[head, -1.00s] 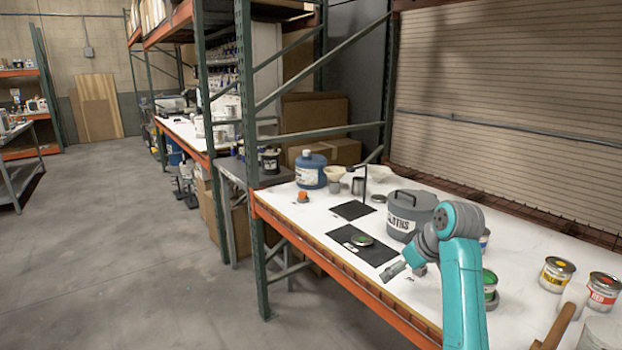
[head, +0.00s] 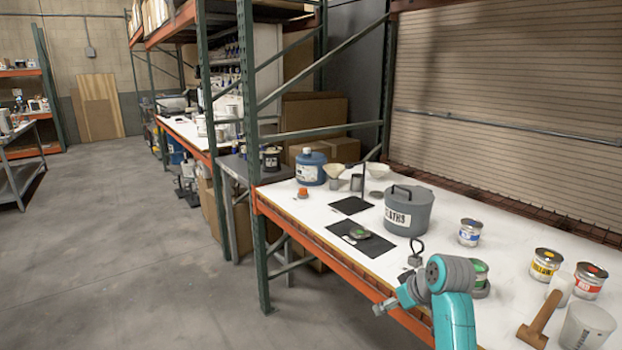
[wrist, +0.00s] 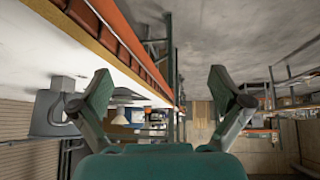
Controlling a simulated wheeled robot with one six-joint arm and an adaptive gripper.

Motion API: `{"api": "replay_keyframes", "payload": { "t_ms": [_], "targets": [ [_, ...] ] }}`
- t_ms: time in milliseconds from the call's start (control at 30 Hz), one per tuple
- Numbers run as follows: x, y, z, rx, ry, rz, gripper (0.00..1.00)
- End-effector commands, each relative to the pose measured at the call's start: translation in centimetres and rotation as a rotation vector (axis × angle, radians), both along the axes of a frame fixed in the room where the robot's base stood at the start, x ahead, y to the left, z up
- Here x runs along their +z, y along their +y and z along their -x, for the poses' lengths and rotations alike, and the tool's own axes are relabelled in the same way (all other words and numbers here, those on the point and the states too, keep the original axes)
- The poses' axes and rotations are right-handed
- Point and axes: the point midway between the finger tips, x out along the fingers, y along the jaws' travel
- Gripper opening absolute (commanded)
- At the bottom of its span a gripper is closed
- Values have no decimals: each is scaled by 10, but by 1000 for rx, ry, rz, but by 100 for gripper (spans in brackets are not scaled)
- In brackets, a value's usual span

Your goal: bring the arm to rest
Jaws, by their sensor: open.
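My gripper (head: 384,306) shows at the end of my teal and grey arm in the head view, just off the front edge of the white-topped bench (head: 290,205). In the wrist view my gripper (wrist: 168,88) has its two fingers spread wide with nothing between them. The wrist view looks sideways along the bench edge and aisle, with the bench at the upper left.
A green lid (head: 359,233) lies on a black mat. The aisle floor (head: 130,260) is clear.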

Motion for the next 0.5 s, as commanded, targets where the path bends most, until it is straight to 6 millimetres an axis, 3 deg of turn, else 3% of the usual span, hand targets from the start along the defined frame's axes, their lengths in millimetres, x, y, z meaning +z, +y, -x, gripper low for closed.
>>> {"api": "replay_keyframes", "payload": {
  "t_ms": [267, 500],
  "targets": [
    [-92, 9, 42, -90, -53, -28, 100],
    [-162, 15, 98, -179, -119, -51, 100]
  ]
}}
